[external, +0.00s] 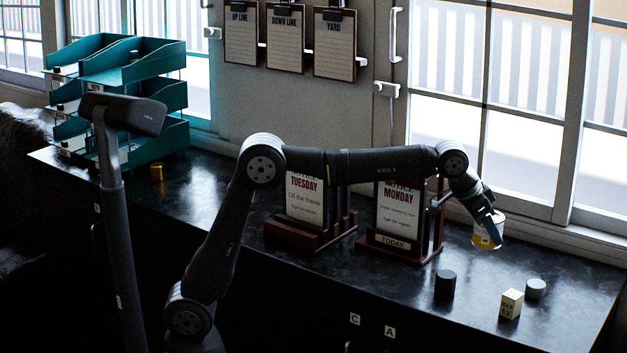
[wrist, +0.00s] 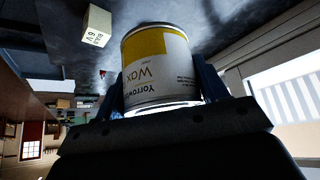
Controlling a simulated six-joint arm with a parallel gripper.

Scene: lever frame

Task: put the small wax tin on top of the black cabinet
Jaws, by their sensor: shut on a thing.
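The small wax tin (external: 488,228), white and yellow with "Wax" lettering, is held in my gripper (external: 489,226) near the back right of the black cabinet (external: 420,295). In the wrist view the tin (wrist: 160,72) sits between the two blue fingers of my gripper (wrist: 160,88), which press on its sides. It looks nearly upright in the external view. The cabinet's dark, shiny top lies below it. I cannot tell whether the tin's base touches the top or hangs just above it.
A black cylinder (external: 445,284), a cream lettered block (external: 511,304) and a grey round piece (external: 536,288) stand in front of the tin. Wooden card stands (external: 404,240) are left of it. Teal trays (external: 130,75) and a brass cylinder (external: 157,171) are at far left. Windows stand behind.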

